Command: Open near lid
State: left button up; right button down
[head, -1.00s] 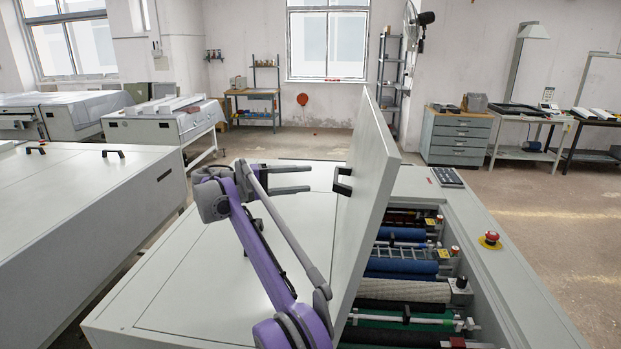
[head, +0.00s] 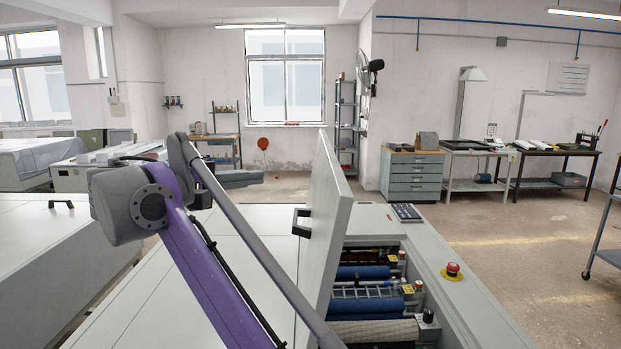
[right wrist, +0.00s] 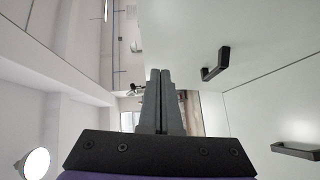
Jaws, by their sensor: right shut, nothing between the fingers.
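The near lid (head: 328,235) of the grey processor stands raised, close to upright and leaning slightly, with rollers exposed to its right. Its black handle (head: 302,223) is on the lid's left face. My right gripper (head: 258,178) is left of the lid and apart from the handle, with its arm crossing the foreground. The right wrist view shows its two fingers (right wrist: 160,72) together and empty. A black handle (right wrist: 215,63) on a pale panel is right of the fingers there, clear of them. My left gripper is out of view.
Blue rollers (head: 362,272) lie in the open bay. A red emergency button (head: 452,269) and a control pad (head: 405,212) are on the processor's top. Another grey machine (head: 40,240) stands at the left.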

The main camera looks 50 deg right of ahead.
jog(key=s, duration=0.1)
send_near(325, 173)
jog(key=w+d, duration=0.2)
jog(key=d, duration=0.2)
jog(key=shift+s+d+f+t+b, duration=0.15)
jog(key=shift+s+d+f+b, duration=0.1)
jog(key=shift+s+d, duration=0.3)
jog(key=shift+s+d+f+t+b, duration=0.15)
jog(key=shift+s+d+b, duration=0.05)
jog(key=shift+s+d, duration=0.3)
jog(key=shift+s, duration=0.2)
jog(key=shift+d, duration=0.15)
jog(key=shift+w, duration=0.1)
jog(key=s+d+f, duration=0.1)
jog(key=s+d, duration=0.2)
jog(key=s, duration=0.1)
jog(key=shift+s+d, duration=0.35)
jog(key=shift+s, duration=0.05)
